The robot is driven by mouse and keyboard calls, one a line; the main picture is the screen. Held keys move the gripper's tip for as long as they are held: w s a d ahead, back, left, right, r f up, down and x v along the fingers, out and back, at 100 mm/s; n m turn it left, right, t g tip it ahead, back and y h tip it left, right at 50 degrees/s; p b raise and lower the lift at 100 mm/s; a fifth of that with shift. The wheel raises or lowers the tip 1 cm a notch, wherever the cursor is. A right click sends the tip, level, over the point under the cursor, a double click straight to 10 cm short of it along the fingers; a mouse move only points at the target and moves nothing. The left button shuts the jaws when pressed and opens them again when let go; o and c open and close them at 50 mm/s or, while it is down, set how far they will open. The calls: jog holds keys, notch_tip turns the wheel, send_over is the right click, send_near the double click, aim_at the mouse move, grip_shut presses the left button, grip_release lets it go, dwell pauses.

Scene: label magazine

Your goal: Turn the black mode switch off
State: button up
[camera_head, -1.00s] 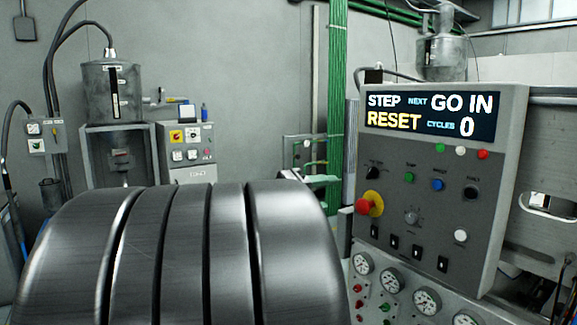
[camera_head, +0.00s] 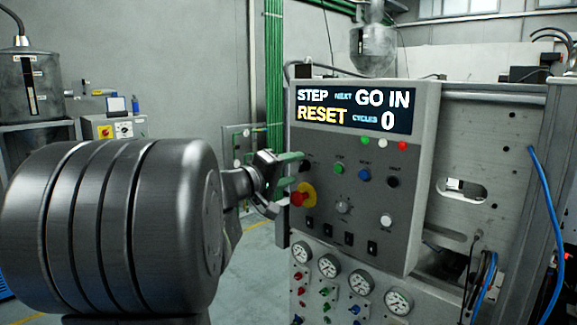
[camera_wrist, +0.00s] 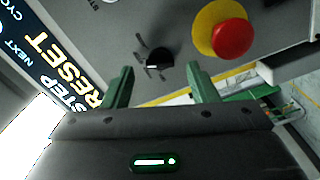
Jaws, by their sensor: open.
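The black mode switch appears to be the dark rotary knob (camera_wrist: 158,58) on the grey control panel in the wrist view. It has a small white mark, and the labels around it are too small to read. In the head view the black switch (camera_head: 306,167) sits at the panel's upper left, under the display, partly hidden by my fingers. My gripper (camera_head: 294,170) is open, its green fingers pointing at the panel's left edge. In the wrist view my gripper (camera_wrist: 160,73) has one finger to each side of the knob, with no clear contact.
A red emergency button (camera_wrist: 232,39) on a yellow ring is close beside the switch. The display (camera_head: 352,109) reads STEP, NEXT GO IN, RESET, CYCLES 0. Coloured buttons, a grey dial (camera_head: 343,207), black rocker switches and gauges (camera_head: 332,281) lie around and below.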

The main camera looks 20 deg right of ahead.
aim_at(304, 165)
jog(key=shift+x, duration=1.05)
jog(key=c, duration=1)
jog(key=shift+o, duration=0.2)
